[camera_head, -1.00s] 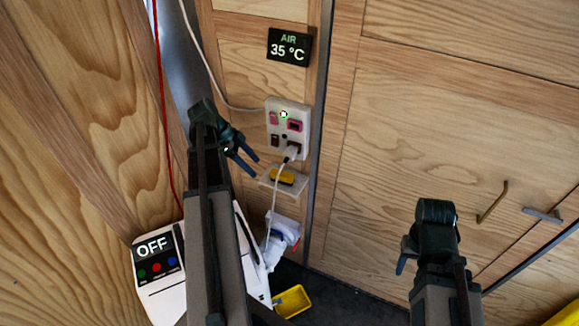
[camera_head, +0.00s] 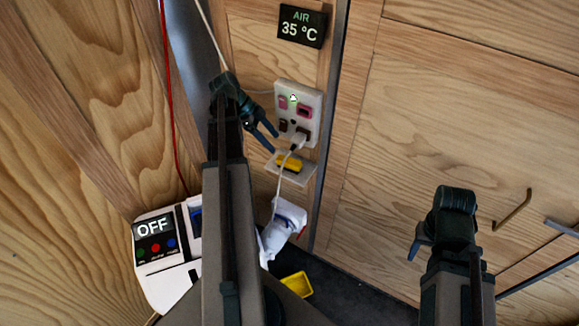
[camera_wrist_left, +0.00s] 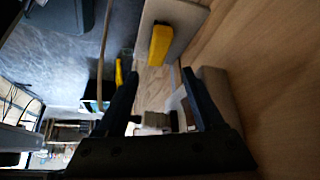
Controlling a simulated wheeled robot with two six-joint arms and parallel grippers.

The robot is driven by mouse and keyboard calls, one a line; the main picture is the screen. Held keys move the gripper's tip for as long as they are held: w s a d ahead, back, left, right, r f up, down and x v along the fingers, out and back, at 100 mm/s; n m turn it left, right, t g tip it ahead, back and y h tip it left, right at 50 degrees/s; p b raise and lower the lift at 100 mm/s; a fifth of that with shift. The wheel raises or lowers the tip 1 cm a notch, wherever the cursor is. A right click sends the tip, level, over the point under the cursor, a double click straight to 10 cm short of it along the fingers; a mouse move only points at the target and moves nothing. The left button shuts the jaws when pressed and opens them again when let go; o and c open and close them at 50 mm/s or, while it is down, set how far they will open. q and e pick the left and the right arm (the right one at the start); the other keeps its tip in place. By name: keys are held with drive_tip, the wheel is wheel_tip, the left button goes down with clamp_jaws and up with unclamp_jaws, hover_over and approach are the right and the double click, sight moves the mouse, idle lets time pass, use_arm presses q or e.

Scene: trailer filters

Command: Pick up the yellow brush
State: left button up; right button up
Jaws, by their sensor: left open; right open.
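The yellow brush (camera_head: 289,164) lies on a small pale shelf (camera_head: 298,177) on the wooden wall, below the socket panel. It also shows in the left wrist view (camera_wrist_left: 160,44), on the shelf (camera_wrist_left: 186,22) beyond the fingers. My left gripper (camera_head: 272,141) is open and empty, just above and left of the brush, apart from it. In the left wrist view its fingers (camera_wrist_left: 163,88) are spread, with nothing held. My right gripper (camera_head: 412,250) is far to the right and away from the brush; its fingers are partly hidden by its wrist.
A socket panel (camera_head: 298,112) with a plug and white cable sits just above the shelf. A white device marked OFF (camera_head: 163,253) stands at lower left. A yellow tray (camera_head: 297,284) lies on the dark floor. A white and blue item (camera_head: 285,224) hangs below the shelf.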

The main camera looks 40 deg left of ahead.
sight(288, 161)
use_arm(q)
drive_tip(key=b+x, duration=0.4)
drive_tip(key=x, duration=0.2)
drive_tip(key=shift+s+a+f, duration=0.1)
drive_tip(key=shift+f+b, duration=0.2)
drive_tip(key=shift+b, duration=0.15)
drive_tip(key=shift+d, duration=0.2)
drive_tip(key=b+x, duration=0.4)
drive_tip(key=x, duration=0.1)
drive_tip(key=shift+s+f+b, duration=0.1)
drive_tip(key=shift+f+b, duration=0.1)
drive_tip(key=shift+b, duration=0.1)
drive_tip(key=shift+r, duration=0.1)
clamp_jaws()
